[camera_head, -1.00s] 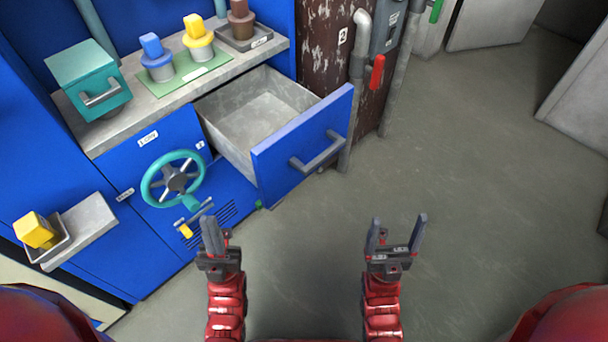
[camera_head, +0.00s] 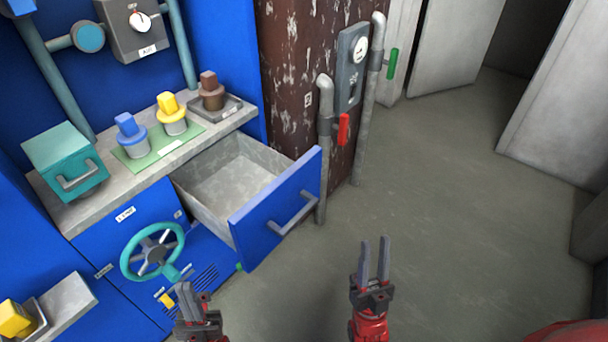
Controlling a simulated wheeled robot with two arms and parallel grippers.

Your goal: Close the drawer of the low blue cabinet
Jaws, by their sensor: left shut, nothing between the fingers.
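The low blue cabinet (camera_head: 130,225) stands at the left. Its drawer (camera_head: 215,182) is pulled out and looks empty inside. The blue drawer front (camera_head: 276,215) carries a grey bar handle (camera_head: 294,214) and faces right. My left gripper (camera_head: 185,286) is shut and empty at the bottom, below the drawer and near the cabinet's lower front in the picture. My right gripper (camera_head: 375,240) is open and empty over the floor, to the right of and below the drawer front. Neither gripper touches the drawer.
A teal handwheel (camera_head: 153,252) is on the cabinet front. The counter holds a teal box (camera_head: 66,165) and blue, yellow and brown plugs. A pipe with a red lever (camera_head: 343,130) stands just beyond the drawer. The floor (camera_head: 450,220) at the right is clear.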

